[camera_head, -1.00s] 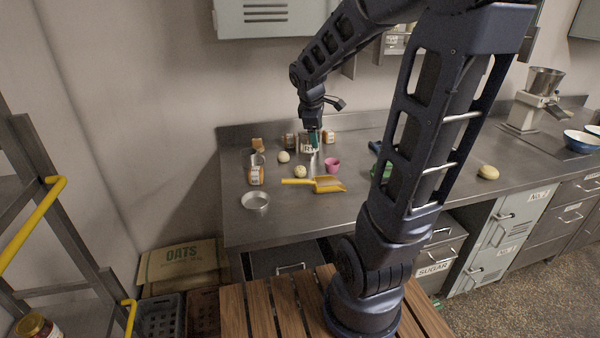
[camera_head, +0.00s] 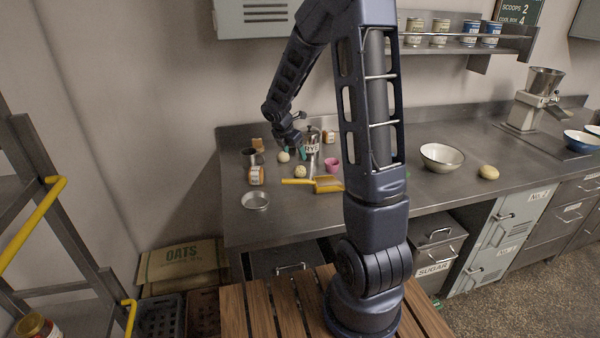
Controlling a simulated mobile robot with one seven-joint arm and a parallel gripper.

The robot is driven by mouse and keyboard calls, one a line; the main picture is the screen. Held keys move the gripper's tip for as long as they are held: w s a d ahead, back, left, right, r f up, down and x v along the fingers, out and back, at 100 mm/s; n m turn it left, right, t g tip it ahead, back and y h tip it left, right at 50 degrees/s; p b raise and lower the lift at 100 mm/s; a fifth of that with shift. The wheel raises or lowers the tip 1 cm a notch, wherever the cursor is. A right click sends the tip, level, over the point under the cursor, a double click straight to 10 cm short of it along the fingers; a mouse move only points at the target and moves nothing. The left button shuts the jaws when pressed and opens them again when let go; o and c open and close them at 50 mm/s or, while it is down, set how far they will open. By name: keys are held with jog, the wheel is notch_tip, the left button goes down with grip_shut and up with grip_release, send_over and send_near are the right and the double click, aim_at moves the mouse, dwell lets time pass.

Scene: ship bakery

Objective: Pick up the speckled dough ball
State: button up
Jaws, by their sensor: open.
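The speckled dough ball (camera_head: 300,171) sits on the steel counter (camera_head: 230,215), just behind the yellow scoop (camera_head: 326,184). A plain pale dough ball (camera_head: 283,157) sits behind it and a little to the left. My gripper (camera_head: 292,153) is open and empty. It points down, just above and behind the speckled ball in the picture, close to the plain ball. One teal fingertip shows clearly; the other is small and hard to make out. I cannot tell the exact height over the counter.
A rye canister (camera_head: 312,147) stands right beside my gripper. A pink cup (camera_head: 333,165) is to the right, a labelled jar (camera_head: 256,176) and a dark metal cup (camera_head: 250,156) to the left. A round pan (camera_head: 255,201) is at the front left. A white bowl (camera_head: 442,157) stands further right.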

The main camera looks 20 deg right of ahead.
aim_at(299, 167)
jog(key=x, duration=1)
jog(key=shift+s+a+f, duration=0.1)
jog(key=shift+f, duration=0.05)
jog(key=c, duration=1.1)
